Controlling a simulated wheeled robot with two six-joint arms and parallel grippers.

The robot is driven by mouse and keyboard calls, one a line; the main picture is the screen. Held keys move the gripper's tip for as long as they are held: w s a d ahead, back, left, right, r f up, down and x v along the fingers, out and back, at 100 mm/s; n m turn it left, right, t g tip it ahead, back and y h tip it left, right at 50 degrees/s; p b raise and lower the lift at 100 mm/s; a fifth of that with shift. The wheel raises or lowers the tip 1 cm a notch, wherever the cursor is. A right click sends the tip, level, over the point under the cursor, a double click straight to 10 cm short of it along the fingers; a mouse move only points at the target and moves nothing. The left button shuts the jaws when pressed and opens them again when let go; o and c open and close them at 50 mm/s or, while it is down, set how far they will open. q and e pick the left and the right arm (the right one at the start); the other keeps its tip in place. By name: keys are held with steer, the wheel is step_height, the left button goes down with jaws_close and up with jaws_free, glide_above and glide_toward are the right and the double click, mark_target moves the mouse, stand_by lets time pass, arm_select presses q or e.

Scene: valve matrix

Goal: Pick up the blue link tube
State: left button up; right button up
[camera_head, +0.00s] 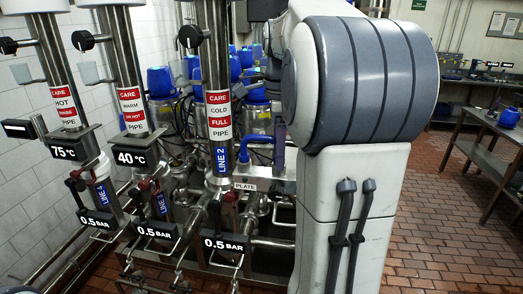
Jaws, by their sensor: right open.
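The blue link tube (262,139) is a bent blue pipe in the middle of the view. It sits upright on the steel manifold just behind the small "PLATE" label (245,186), with a purple upright piece (280,146) at its right end. My right gripper (272,76) is a small dark shape above the tube, apart from it in the picture. It is open and holds nothing I can see. My large white and grey right arm link hides much of it and whatever is to the tube's right. My left gripper is not in view.
Steel pipe columns with "CARE" labels (218,114) stand left of the tube, with valve handles and "0.5 BAR" signs (223,244) below. Blue-topped valves (160,82) stand behind. Steel tables (490,128) are at the right. The red tiled floor (440,225) between is clear.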

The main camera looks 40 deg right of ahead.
jaws_close()
